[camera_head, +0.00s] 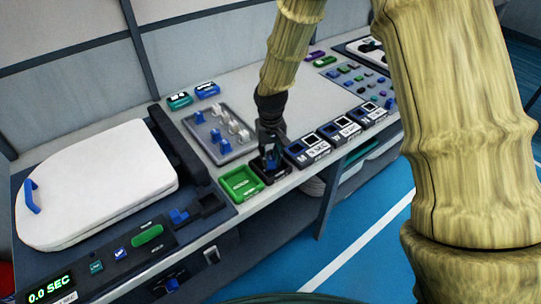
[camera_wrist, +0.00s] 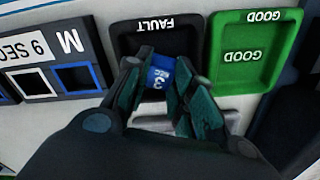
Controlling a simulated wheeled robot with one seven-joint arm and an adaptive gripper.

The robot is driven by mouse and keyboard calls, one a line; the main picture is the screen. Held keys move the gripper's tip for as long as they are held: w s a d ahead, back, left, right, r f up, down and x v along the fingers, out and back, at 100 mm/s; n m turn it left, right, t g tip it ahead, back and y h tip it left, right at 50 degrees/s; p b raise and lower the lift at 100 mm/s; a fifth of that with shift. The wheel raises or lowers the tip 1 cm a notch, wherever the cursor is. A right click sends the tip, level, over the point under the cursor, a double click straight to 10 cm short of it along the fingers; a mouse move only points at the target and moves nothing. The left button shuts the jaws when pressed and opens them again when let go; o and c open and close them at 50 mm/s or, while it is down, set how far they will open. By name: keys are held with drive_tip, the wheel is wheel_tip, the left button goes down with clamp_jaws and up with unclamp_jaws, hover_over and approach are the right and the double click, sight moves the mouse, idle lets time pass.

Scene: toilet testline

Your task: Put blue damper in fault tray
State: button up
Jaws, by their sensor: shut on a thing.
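The blue damper (camera_wrist: 160,76), with white lettering and a "3" on it, sits between the fingers of my gripper (camera_wrist: 165,92) in the wrist view. My gripper is shut on it. The black fault tray (camera_wrist: 152,28), labelled FAULT, lies directly below the fingers, and the damper shows over its near part. Whether the damper touches the tray floor I cannot tell. In the head view my gripper (camera_head: 270,160) points down over the fault tray (camera_head: 284,178), left of the M block; the fingers hide part of the tray.
The green GOOD tray (camera_head: 241,183) stands beside the fault tray. M, W and N blocks (camera_head: 311,150) line the bench's front edge on the other side. A grey rack (camera_head: 218,134) with blue and white parts stands behind. A white toilet lid (camera_head: 95,180) is at left.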

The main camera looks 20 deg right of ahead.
sight(271, 158)
drive_tip(key=shift+f, duration=0.2)
drive_tip(key=o, duration=1)
drive_tip(key=shift+r, duration=0.2)
drive_tip(key=shift+r+b, duration=0.85)
drive_tip(key=shift+r, duration=5.15)
